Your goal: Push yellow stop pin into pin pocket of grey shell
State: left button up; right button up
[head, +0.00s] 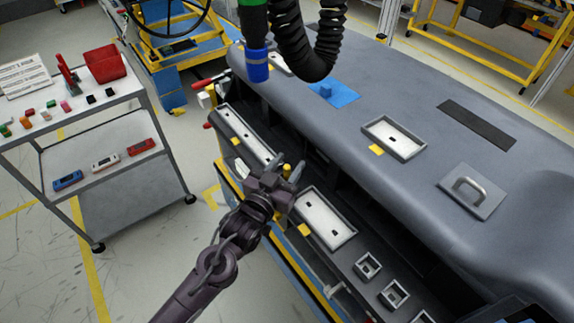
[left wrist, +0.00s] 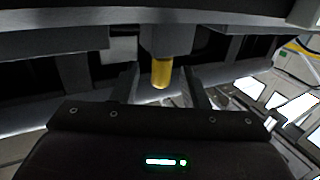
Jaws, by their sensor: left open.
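The yellow stop pin (head: 286,169) shows as a small yellow stub just beside my left gripper (head: 284,180), at the near edge of the grey shell (head: 400,95). In the left wrist view the yellow pin (left wrist: 162,73) sticks out of a dark grey block (left wrist: 166,40). It lies between the two finger tips of my left gripper (left wrist: 160,84), with a gap visible on each side. The gripper is open. The pin's inner end is hidden in or behind the block, so I cannot tell how deep it sits. My right gripper is not in view.
White-floored trays (head: 327,219) and small square sockets (head: 368,266) line the near ledge. A black hose with a blue-ended tool (head: 257,66) hangs above the shell. A cart (head: 118,125) with small parts stands at left.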

pick_arm(q)
jog(key=shift+s+a+f, duration=0.15)
jog(key=shift+s+a, duration=0.05)
jog(key=shift+s, duration=0.15)
jog(key=b+v, duration=0.2)
jog(key=v, duration=0.5)
